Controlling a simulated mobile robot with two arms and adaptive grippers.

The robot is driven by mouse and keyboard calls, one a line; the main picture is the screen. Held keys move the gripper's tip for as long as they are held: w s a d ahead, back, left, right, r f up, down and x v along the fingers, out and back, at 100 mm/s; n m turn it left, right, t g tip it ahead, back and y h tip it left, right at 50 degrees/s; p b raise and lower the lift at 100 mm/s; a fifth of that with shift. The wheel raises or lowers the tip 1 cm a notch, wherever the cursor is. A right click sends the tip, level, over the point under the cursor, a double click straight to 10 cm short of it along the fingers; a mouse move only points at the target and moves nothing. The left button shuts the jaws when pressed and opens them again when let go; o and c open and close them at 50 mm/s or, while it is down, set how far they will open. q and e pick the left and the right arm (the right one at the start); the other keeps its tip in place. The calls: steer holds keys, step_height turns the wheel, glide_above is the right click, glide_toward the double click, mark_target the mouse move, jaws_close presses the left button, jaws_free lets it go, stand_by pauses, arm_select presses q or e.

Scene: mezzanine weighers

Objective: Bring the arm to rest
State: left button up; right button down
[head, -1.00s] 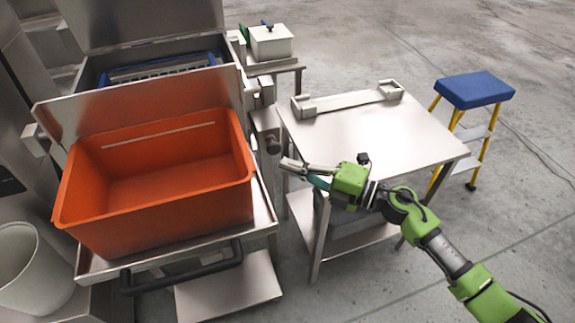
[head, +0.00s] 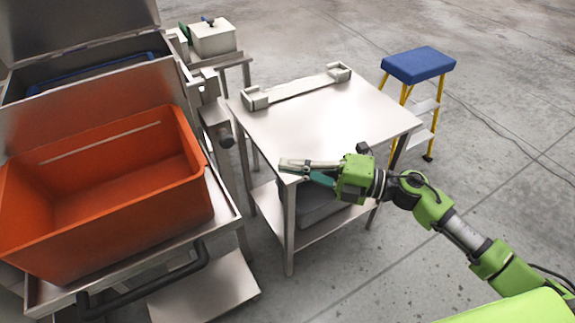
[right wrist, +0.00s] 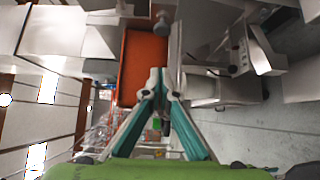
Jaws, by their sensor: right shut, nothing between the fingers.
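My right arm comes in from the lower right of the head view, green and grey. Its right gripper (head: 290,168) is shut and empty, pointing left near the front left edge of the steel table (head: 330,125). In the right wrist view the right gripper's (right wrist: 162,85) fingers meet at their tips with nothing between them. My left gripper is not in view.
An empty orange bin (head: 110,170) sits on a steel stand at the left. A bracketed bar (head: 298,88) lies on the table's far side. A blue-topped step stool (head: 418,66) stands beyond, and a white lidded box (head: 212,40) at the back. Open floor lies right.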

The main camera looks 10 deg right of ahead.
steer(key=w+d+f+m+t+h, duration=0.3)
steer(key=d+f+m, duration=0.25)
steer(key=f, duration=0.25)
steer(key=w+d+f+m+t+h, duration=0.35)
steer(key=f+m, duration=0.25)
steer(key=f, duration=0.3)
steer(key=s+d+f+m+g+h, duration=0.1)
steer(key=s+d+f+m+h, duration=0.15)
steer(key=f, duration=0.55)
steer(key=s+d+f+m+g+h, duration=0.1)
steer(key=s+d+f+m+h, duration=0.2)
steer(key=f, duration=0.4)
steer(key=s+d+f+m+g+h, duration=0.1)
steer(key=s+d+f+m+h, duration=0.2)
steer(key=f, duration=0.5)
steer(key=s+f+m+g, duration=0.5)
steer(key=s+f, duration=1.1)
steer(key=s, duration=0.4)
steer(key=s+a+f+m+g, duration=0.1)
steer(key=s+a+f+g, duration=0.1)
steer(key=s, duration=0.9)
steer(key=s+a+f+m+g+h, duration=0.1)
steer(key=s+a+f+m+g, duration=0.1)
steer(key=s, duration=0.8)
step_height(320, 180, down, 3)
steer(key=shift+s+a+r+g, duration=0.15)
steer(key=shift+s+a+g, duration=0.25)
steer(key=shift+g, duration=0.45)
